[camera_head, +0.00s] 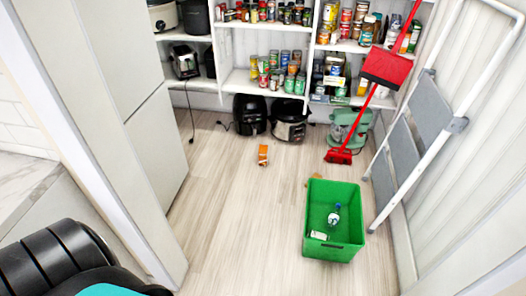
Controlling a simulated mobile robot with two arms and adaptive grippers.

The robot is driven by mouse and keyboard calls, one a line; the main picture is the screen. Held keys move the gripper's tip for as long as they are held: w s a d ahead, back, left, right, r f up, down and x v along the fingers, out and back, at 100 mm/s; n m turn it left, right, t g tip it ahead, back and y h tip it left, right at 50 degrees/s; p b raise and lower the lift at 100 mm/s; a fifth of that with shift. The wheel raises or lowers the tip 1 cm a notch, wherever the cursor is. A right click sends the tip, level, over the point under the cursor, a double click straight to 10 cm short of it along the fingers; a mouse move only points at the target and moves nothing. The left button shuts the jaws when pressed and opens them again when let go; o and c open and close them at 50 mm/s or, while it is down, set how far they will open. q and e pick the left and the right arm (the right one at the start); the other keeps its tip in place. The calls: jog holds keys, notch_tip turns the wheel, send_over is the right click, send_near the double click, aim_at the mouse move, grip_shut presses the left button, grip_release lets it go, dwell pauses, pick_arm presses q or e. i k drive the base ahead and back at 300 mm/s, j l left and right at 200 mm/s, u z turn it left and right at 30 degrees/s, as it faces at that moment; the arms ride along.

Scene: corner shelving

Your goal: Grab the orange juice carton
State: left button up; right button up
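A small orange carton (263,155), which looks like the juice carton, is on the wood floor in the middle of the room, in front of the black appliances. It is too small for its label to be read. Neither of my grippers shows in the head view.
A green crate (318,252) holding a bottle (334,215) and a small pale item stands at right, with a brownish object partly hidden behind it. A stepladder (405,165) and red broom (340,156) lean at right. Shelves (240,80) line the back.

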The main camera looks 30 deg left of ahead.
aim_at(263, 150)
jog(key=i+j+u, duration=0.2)
jog(key=i+j, duration=0.2)
jog(key=i+j+u, duration=0.15)
jog(key=i+j, duration=0.2)
jog(key=i+j+u, duration=0.2)
jog(key=i, duration=0.3)
jog(key=i+j+u, duration=0.2)
jog(key=i, duration=0.25)
jog(key=j, duration=0.1)
